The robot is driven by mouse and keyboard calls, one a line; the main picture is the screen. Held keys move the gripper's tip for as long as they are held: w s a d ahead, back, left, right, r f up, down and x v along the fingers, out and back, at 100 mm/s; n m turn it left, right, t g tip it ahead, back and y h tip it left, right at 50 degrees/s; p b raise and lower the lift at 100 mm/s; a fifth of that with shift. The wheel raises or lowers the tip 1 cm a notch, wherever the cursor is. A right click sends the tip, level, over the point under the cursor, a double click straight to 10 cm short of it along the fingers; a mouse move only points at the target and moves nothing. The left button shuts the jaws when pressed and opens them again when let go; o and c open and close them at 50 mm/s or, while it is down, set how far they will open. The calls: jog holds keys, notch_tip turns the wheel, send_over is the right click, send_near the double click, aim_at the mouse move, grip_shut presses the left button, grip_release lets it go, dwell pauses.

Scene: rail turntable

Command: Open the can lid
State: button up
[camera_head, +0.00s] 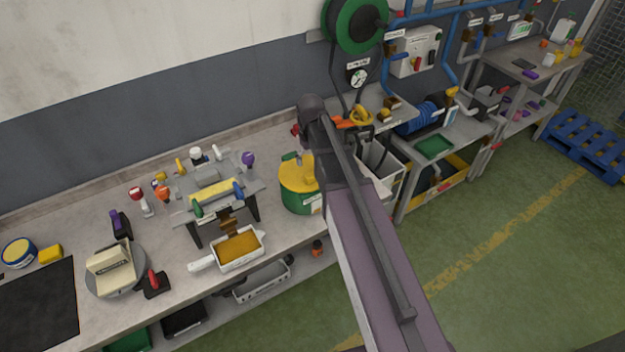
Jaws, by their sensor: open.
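A green can (296,202) with a yellow lid (297,176) stands upright on the grey workbench, right of the bench's middle. The lid appears to sit on the can. My arm passes in front of its right side and hides part of it. My arm reaches up from the bottom right and ends in a dark, rounded joint above and behind the can in the picture. A smaller blue tin with a yellow top (18,252) stands at the far left.
A grey fixture (205,195) with a yellow bar stands left of the can. A white tray (240,250) with orange-brown contents is in front of it. Coloured-handled tools stand farther left. A green hose reel (355,22) hangs on the wall.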

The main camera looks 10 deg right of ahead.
aim_at(311, 174)
jog(key=shift+f+b, duration=3.65)
jog(key=shift+f, duration=0.35)
